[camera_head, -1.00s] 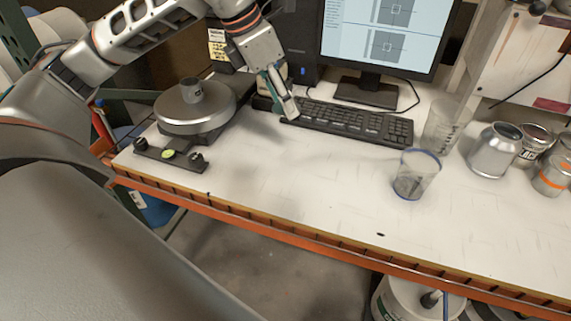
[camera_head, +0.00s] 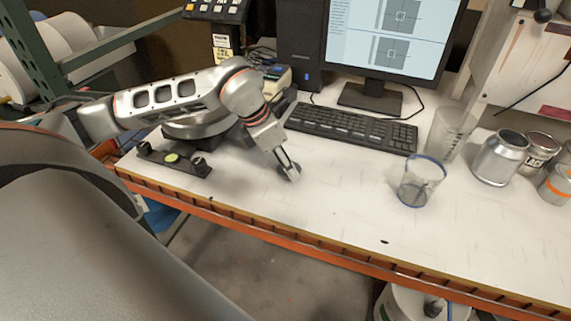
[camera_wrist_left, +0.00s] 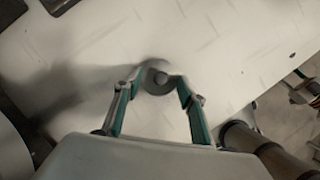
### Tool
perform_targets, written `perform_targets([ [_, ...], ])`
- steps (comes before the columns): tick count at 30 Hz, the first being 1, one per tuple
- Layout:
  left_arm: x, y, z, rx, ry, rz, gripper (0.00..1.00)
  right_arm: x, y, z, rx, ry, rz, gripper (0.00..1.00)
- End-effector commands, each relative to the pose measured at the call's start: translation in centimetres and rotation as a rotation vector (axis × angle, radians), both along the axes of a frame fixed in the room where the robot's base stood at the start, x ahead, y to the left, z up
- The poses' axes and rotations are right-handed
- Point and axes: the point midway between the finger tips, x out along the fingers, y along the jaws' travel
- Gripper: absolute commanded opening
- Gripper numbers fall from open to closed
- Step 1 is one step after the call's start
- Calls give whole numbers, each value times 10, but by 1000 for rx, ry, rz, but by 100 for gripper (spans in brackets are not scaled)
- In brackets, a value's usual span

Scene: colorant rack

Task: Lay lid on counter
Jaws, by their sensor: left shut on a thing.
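My left gripper (camera_head: 290,172) comes in from the left and is low over the white counter (camera_head: 310,213), in front of the keyboard. It is shut on a small round grey lid (camera_head: 294,171). In the left wrist view the lid (camera_wrist_left: 155,79) shows as a disc with a raised knob in its middle, between the fingertips of my left gripper (camera_wrist_left: 157,80). The lid is at or just above the counter; I cannot tell whether it touches. My right gripper is not in view.
A clear cup with a blue rim (camera_head: 419,183) stands to the right, near a taller clear beaker (camera_head: 449,132) and several metal cans (camera_head: 500,158). A keyboard (camera_head: 352,126) and monitor (camera_head: 385,38) are behind. My left arm partly hides the round scale (camera_head: 192,129). The front middle counter is clear.

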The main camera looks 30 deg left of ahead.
Motion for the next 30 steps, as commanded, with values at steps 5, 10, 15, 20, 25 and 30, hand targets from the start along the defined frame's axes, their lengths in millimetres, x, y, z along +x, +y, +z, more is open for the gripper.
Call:
perform_targets([
  [5,0,0,-8,-1,-1,0,16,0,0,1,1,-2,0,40],
  [10,0,0,-9,-1,-1,0,16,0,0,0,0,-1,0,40],
  [15,0,0,-11,0,0,0,57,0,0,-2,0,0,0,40],
  [20,0,0,-11,0,0,0,57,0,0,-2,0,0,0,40],
  [25,0,0,-10,0,0,0,57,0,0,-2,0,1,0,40],
  [30,-3,3,1,2,-2,1,57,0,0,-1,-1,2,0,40],
])
